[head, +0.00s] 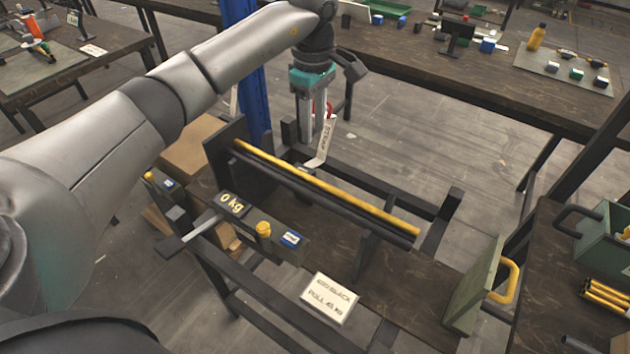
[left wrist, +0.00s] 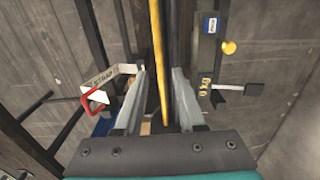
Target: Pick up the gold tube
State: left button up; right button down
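The gold tube (head: 330,190) lies lengthwise on a dark rack, beside a parallel black tube (head: 340,205). My left gripper (head: 312,128) points down near the tube's left half, on its far side in the head view. In the left wrist view its two grey fingers (left wrist: 162,75) are spread apart with nothing gripped. The gold tube (left wrist: 160,60) shows in the gap between them there, with the black tube (left wrist: 174,45) next to it. I cannot tell the exact height of the fingertips over the tube. My right gripper is not in view.
A strap with a red loop (left wrist: 92,100) is close beside the left finger. A "0 kg" display (head: 232,204), a yellow knob (head: 263,229) and a white sign (head: 328,298) stand in front. A green plate with a yellow handle (head: 474,288) is at right; more gold tubes (head: 606,297) lie beyond.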

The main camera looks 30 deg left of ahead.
pick_arm(q)
jog(key=b, duration=0.1)
send_over(315, 179)
jog(key=f, duration=0.9)
jog(key=shift+s+f, duration=0.15)
jog(key=shift+s, duration=0.05)
jog(key=f, duration=0.2)
jog(key=f+b, duration=0.1)
jog(key=f, duration=0.2)
jog(key=shift+w, duration=0.2)
jog(key=shift+c, duration=0.2)
grip_shut()
jog(key=shift+r, duration=0.1)
